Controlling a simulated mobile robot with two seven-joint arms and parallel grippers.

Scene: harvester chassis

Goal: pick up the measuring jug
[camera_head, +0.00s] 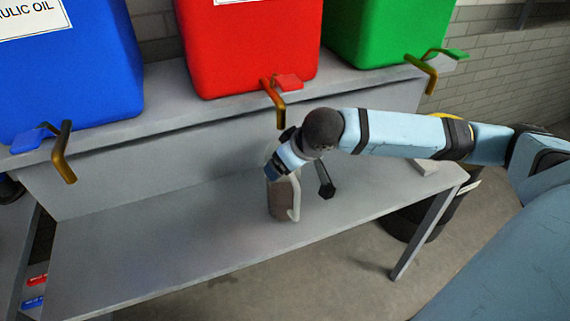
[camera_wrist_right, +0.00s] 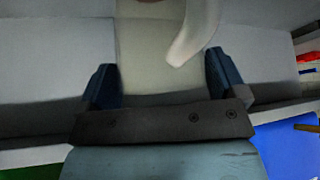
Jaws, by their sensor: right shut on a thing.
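The measuring jug (camera_head: 281,202) is a translucent, brownish-grey vessel with a pale handle on its right side. It is upright over the front part of the grey bench, below the red container. My right gripper (camera_head: 277,168) is shut on its upper part and hides some of it. In the right wrist view the jug (camera_wrist_right: 150,65) fills the space between the two dark blue fingers, with its pale curved handle to the right. I cannot tell whether its base touches the bench. My left gripper is in neither view.
Blue (camera_head: 75,75), red (camera_head: 250,50) and green (camera_head: 388,32) containers with taps stand on a raised shelf (camera_head: 165,100) behind the bench (camera_head: 170,235). The tap of the red container is close above the jug. The left part of the bench is clear.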

